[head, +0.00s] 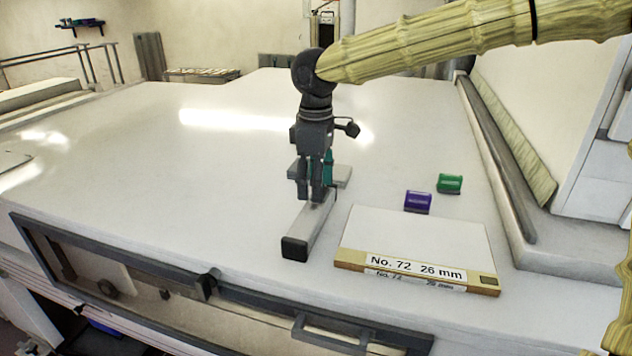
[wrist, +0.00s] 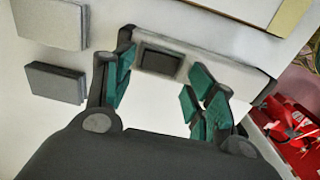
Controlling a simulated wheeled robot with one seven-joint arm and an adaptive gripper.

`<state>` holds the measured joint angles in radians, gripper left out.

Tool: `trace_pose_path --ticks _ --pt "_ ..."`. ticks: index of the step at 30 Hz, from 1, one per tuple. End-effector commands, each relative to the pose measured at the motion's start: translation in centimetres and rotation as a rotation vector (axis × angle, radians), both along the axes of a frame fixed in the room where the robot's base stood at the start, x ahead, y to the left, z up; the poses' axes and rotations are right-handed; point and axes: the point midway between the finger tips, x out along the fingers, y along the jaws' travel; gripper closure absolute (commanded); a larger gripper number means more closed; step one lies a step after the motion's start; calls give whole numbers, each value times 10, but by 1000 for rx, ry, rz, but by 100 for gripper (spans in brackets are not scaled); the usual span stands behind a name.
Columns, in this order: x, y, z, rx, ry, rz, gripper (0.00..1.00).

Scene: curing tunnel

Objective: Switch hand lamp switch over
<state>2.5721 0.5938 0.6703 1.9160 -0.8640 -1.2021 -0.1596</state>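The hand lamp (head: 309,228) is a pale bar with a black end cap, lying on the white table. In the wrist view the bar (wrist: 222,72) runs across the upper middle, with a dark, framed rectangular switch (wrist: 159,61) on it. My gripper (head: 317,197) points down over the bar's far part. In the wrist view its teal-padded fingers (wrist: 160,85) are apart with nothing between the pads, and the switch shows between and just beyond them. I cannot tell whether the fingers touch the bar, or which way the switch is set.
A box labelled "No. 72 26 mm" (head: 414,238) lies right of the lamp. A purple block (head: 417,202) and a green block (head: 449,184) stand behind it. Grey blocks (wrist: 50,22) (wrist: 55,83) lie beside the lamp. A raised ledge (head: 500,165) bounds the right; the left tabletop is clear.

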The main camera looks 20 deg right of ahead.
Motion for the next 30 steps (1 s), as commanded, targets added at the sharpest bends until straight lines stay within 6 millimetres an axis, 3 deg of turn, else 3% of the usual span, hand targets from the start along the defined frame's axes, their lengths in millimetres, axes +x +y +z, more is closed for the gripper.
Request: trace_pose_path --ticks 11,30 --pt "0 0 6 -1 -1 0 43" --pt "1 0 105 -1 1 -2 43"
